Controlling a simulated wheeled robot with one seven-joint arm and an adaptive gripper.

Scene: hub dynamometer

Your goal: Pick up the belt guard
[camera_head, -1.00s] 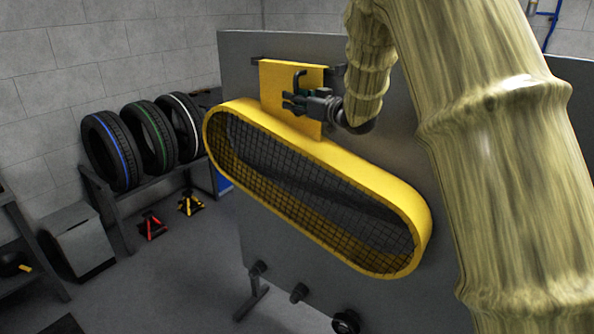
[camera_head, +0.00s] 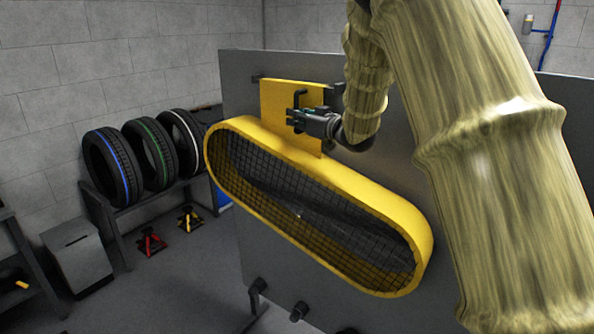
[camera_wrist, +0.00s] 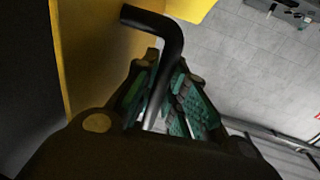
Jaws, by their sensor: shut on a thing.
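The belt guard (camera_head: 262,135) is a yellow, long rounded frame with dark wire mesh and a square yellow plate at its top. It slants down to the right in front of a grey panel in the head view. My gripper (camera_head: 297,117) is at the plate, shut on the guard's black bent handle (camera_head: 301,97). In the wrist view the handle (camera_wrist: 157,75) runs between the green-padded fingers of my gripper (camera_wrist: 160,95), with the yellow plate of the guard (camera_wrist: 88,55) beside it. Part of the handle is hidden by the fingers.
The large grey panel (camera_head: 400,130) stands behind the guard. A rack with several tyres (camera_head: 110,165) is at the left, with a red stand (camera_head: 150,243) and a yellow stand (camera_head: 189,217) on the floor. A grey cabinet (camera_head: 80,257) stands at lower left.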

